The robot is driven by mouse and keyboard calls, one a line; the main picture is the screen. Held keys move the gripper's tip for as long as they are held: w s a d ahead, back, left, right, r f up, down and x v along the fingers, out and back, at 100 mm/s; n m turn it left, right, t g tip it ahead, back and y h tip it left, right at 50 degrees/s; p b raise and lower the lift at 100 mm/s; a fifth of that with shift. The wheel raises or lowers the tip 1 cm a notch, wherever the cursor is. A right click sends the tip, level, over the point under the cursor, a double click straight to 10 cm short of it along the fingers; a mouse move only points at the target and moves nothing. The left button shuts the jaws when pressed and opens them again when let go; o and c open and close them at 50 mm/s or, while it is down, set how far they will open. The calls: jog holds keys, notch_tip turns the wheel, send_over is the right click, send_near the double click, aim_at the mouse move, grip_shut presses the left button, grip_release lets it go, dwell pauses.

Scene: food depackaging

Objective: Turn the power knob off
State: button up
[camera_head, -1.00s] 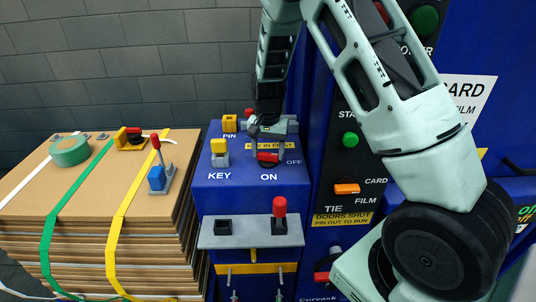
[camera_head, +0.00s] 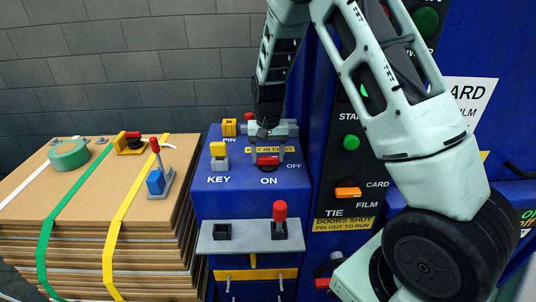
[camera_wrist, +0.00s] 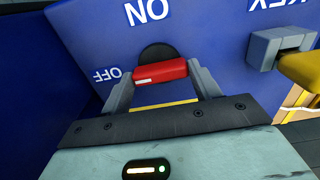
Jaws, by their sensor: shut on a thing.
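The red power knob (camera_head: 268,161) sits on the sloped blue panel (camera_head: 235,190), between the ON and OFF labels. In the wrist view the red knob (camera_wrist: 160,72) lies between the two grey fingers of my gripper (camera_wrist: 163,82), which is shut on its ends. The knob's bar lies roughly crosswise in both views. A white mark shows on its left part in the wrist view, on the side of the OFF label. In the head view my gripper (camera_head: 268,150) reaches the knob from behind and above and partly hides it.
A yellow key (camera_head: 219,150) stands left of the knob, with a yellow pin part (camera_head: 229,127) behind. A red-topped lever (camera_head: 280,215) stands on the grey plate in front. Strapped cardboard (camera_head: 90,200) fills the left. The dark control column (camera_head: 350,165) rises close on the right.

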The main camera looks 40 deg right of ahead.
aim_at(268, 157)
jog(key=o, duration=1)
notch_tip(268, 157, up, 18)
jog(key=b, duration=0.3)
jog(key=shift+f+b, duration=0.25)
jog(key=shift+b, duration=0.05)
jog(key=s+a+f+n+y, duration=0.1)
jog(key=s+a+f+n, duration=0.15)
jog(key=s+a, duration=0.55)
jog(key=s+a+f+n, duration=0.2)
jog(key=s+a+n, duration=0.2)
jog(key=a, duration=0.8)
jog(key=s+a+f+n, duration=0.2)
jog(key=s, duration=0.4)
jog(key=s+a+f+n+b, duration=0.1)
jog(key=s+a+f+n, duration=0.1)
jog(key=s, duration=0.4)
jog(key=s+a+f+n, duration=0.2)
jog(key=s+n, duration=0.2)
jog(key=s, duration=0.3)
jog(key=shift+a, duration=0.3)
